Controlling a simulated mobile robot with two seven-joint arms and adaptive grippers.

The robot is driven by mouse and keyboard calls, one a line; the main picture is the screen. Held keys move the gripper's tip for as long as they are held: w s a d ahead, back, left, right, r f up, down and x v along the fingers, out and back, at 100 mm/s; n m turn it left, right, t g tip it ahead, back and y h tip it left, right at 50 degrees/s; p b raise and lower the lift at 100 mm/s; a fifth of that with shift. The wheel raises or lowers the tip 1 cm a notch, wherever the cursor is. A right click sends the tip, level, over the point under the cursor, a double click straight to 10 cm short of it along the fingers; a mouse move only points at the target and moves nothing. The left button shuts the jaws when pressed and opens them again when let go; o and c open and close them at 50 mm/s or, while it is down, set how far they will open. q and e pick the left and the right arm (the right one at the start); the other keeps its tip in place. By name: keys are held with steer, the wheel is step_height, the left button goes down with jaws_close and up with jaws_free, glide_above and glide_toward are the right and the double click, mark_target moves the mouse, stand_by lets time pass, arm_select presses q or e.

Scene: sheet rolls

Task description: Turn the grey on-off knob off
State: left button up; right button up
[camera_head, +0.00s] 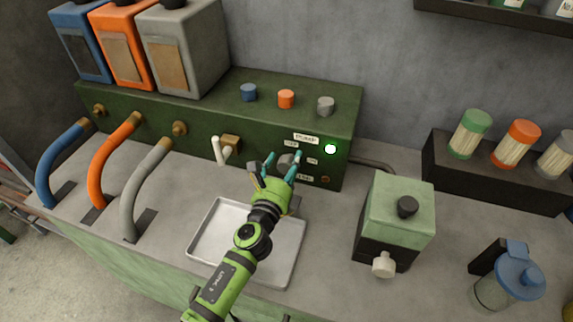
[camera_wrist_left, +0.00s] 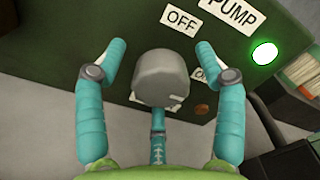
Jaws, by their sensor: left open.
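The grey on-off knob (camera_head: 285,161) is on the front of the green panel box (camera_head: 230,128), below the PUMP and OFF labels. It shows large in the left wrist view (camera_wrist_left: 160,77), with the OFF label (camera_wrist_left: 182,21) above it to the right. My left gripper (camera_head: 281,166) is open in front of the panel. In the wrist view its teal fingertips (camera_wrist_left: 161,50) stand on either side of the knob, with gaps showing. A round light (camera_head: 330,149) beside the labels glows green-white. The label right of the knob is partly hidden by a finger. My right gripper is out of view.
A metal tray (camera_head: 203,240) lies under my left arm. A brass tap with a white lever (camera_head: 219,151) is left of the gripper. Blue, orange and grey caps (camera_head: 286,99) stand on the box top. A green-black container (camera_head: 398,215) stands at the right.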

arm_select(q)
steer(key=c, duration=1.2)
steer(key=shift+o, duration=0.2)
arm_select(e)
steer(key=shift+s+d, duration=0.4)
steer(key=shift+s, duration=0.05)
